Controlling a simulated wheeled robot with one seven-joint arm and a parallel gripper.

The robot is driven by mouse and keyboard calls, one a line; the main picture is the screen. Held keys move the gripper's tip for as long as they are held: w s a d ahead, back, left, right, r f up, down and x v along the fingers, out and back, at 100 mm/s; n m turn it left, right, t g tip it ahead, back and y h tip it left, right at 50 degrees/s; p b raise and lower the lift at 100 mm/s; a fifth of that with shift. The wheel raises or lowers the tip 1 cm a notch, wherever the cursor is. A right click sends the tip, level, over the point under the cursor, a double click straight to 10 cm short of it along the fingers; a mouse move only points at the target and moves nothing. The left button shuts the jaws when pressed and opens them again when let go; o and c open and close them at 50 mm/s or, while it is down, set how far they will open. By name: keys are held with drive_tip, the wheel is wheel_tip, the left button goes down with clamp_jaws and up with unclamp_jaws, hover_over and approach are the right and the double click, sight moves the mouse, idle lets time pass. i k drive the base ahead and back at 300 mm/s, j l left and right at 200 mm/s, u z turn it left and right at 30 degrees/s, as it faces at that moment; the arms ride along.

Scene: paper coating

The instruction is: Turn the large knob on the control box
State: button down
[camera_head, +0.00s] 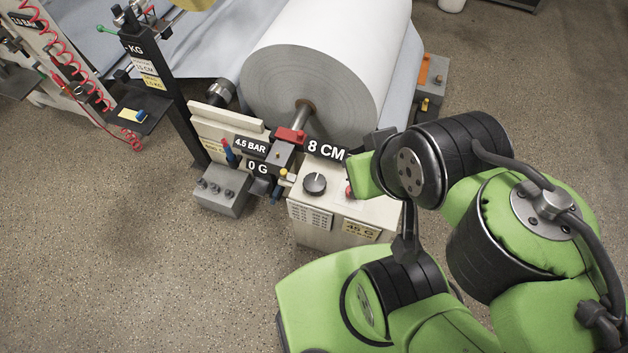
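The control box (312,231) is a cream cabinet standing on the floor in front of a large paper roll. Its large knob (315,183) is round and black with a pale mark, on the left part of the sloped top. A red button (349,190) sits to the right of the knob, partly behind my arm. My green and black arm reaches in from the right, and its end is above the right side of the box, to the right of the knob and apart from it. My gripper's fingers are hidden or too unclear to make out.
The big white paper roll (345,50) stands behind the box. A grey block with small knobs (224,190) is to the left, near a black post (165,85) with signs. Label plates reading "8 CM" and "0 G" show above the box. The floor at the left front is clear.

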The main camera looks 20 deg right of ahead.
sight(315, 183)
drive_tip(key=j+u, duration=0.15)
drive_tip(key=u, duration=0.35)
drive_tip(key=i+j+u, duration=0.1)
drive_tip(key=u, duration=0.4)
drive_tip(key=i+j+u, duration=0.1)
drive_tip(key=u, duration=0.35)
drive_tip(key=i+u, duration=0.15)
drive_tip(key=u, duration=0.35)
